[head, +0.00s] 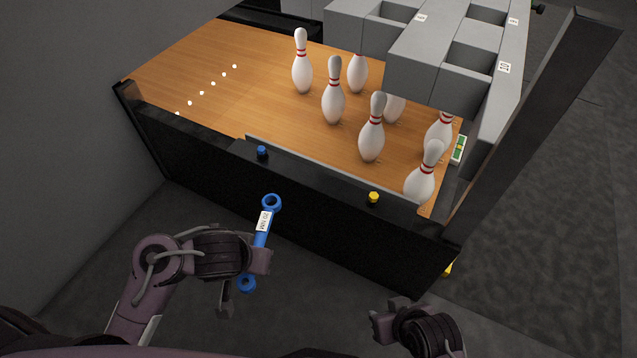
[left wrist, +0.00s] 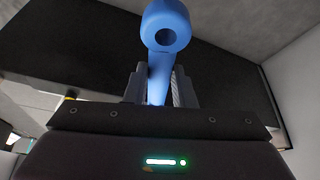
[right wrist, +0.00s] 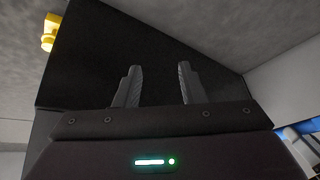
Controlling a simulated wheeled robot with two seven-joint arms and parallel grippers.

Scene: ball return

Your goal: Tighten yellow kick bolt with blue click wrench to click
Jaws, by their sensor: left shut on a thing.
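The yellow kick bolt (head: 373,197) stands on the black ledge at the lane's near end, right of centre. The blue click wrench (head: 264,228) has a ring at each end and a white printed label. My left gripper (head: 248,272) is shut on its handle, in front of the black wall and left of the yellow bolt. The wrench's upper ring is apart from the bolt. In the left wrist view, the wrench (left wrist: 167,30) rises between the fingers. My right gripper (head: 385,318) is empty, in front of the wall; the right wrist view shows its fingers (right wrist: 157,85) apart.
A blue bolt (head: 262,152) stands on the same ledge, further left. Several white pins (head: 371,130) stand on the wooden lane (head: 215,90) behind. Grey boxes (head: 430,68) hang over the right side. A dark post (head: 540,110) rises at right. A yellow part (head: 448,268) juts out low.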

